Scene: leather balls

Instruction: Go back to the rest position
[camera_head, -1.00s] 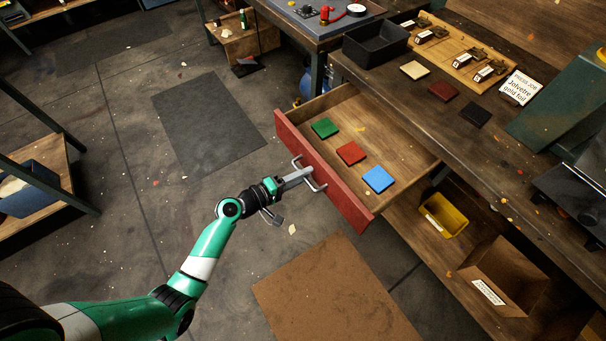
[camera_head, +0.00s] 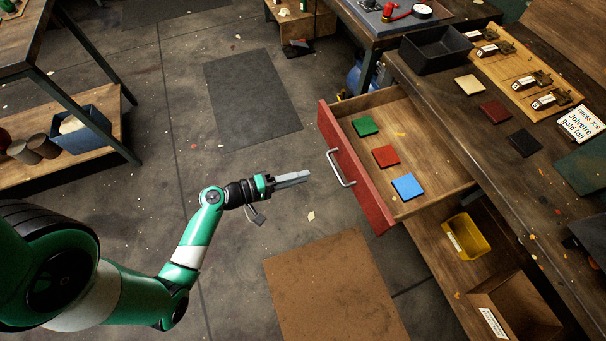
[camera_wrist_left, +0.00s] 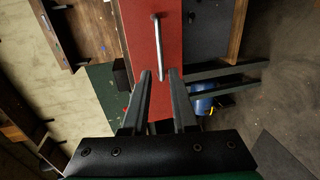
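My left gripper (camera_head: 306,175) is in the air to the left of the open drawer, clear of its handle. In the left wrist view its two fingers (camera_wrist_left: 159,77) stand apart with nothing between them. The red drawer front (camera_head: 355,165) has a metal handle (camera_head: 340,168), which also shows just beyond the fingertips in the left wrist view (camera_wrist_left: 158,48). The drawer is pulled out and holds a green square (camera_head: 365,126), a red square (camera_head: 386,156) and a blue square (camera_head: 408,187). My right gripper is not in view.
The workbench (camera_head: 455,125) on the right carries a black tray (camera_head: 436,50), loose squares and a wooden board with stamps (camera_head: 525,75). A yellow bin (camera_head: 467,238) sits on the shelf below. A brown mat (camera_head: 335,290) and open floor lie around my left arm.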

